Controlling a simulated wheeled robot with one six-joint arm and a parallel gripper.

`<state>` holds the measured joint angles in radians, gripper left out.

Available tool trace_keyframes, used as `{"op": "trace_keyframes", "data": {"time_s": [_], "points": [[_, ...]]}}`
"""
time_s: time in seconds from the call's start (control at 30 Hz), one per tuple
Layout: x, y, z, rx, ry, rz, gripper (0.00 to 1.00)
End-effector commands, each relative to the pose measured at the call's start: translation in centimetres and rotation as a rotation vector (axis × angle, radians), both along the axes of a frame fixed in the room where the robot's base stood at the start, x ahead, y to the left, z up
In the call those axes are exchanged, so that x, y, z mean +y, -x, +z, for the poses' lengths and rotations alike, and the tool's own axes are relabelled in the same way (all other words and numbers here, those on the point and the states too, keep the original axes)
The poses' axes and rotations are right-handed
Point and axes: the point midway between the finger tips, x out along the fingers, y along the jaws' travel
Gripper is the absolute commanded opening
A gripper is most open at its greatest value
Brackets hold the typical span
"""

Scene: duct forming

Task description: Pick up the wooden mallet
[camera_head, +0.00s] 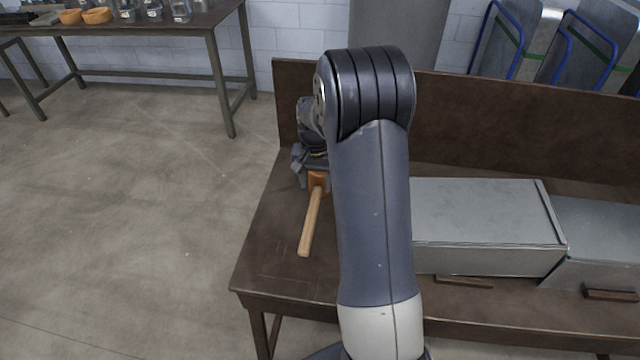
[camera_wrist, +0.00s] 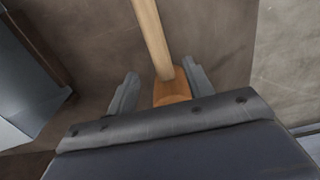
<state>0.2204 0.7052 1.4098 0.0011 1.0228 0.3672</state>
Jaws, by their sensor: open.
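The wooden mallet lies on the brown workbench (camera_head: 268,262), near its left end. Its pale handle (camera_head: 311,222) points toward the bench's front edge, and its orange-brown head (camera_head: 318,181) is at the far end, partly hidden by my gripper. In the wrist view the mallet head (camera_wrist: 172,91) sits between the two fingers of my gripper (camera_wrist: 160,88), with a gap visible on each side. The handle (camera_wrist: 152,38) runs up and away from the fingers. My gripper is open over the head; it also shows partly in the head view (camera_head: 308,168).
Grey sheet-metal boxes (camera_head: 485,222) stand on the bench to the right of my arm. A raised back panel (camera_head: 500,125) runs along the bench's rear. Another table (camera_head: 150,48) with orange bowls and jars stands at the back left. Open floor lies left of the bench.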

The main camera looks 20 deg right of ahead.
Motion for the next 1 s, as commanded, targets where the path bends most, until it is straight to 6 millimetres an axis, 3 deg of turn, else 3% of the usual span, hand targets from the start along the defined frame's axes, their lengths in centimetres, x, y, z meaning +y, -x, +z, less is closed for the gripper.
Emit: {"op": "trace_keyframes", "data": {"time_s": [0.6,0.87,1.0], "points": [[-0.1,0.6,-6.8,0.006,0.000,-0.004,0.49],[-0.1,0.5,-7.1,0.004,0.000,-0.004,0.49],[-0.1,0.5,-7.1,0.004,0.000,-0.004,0.39]]}}
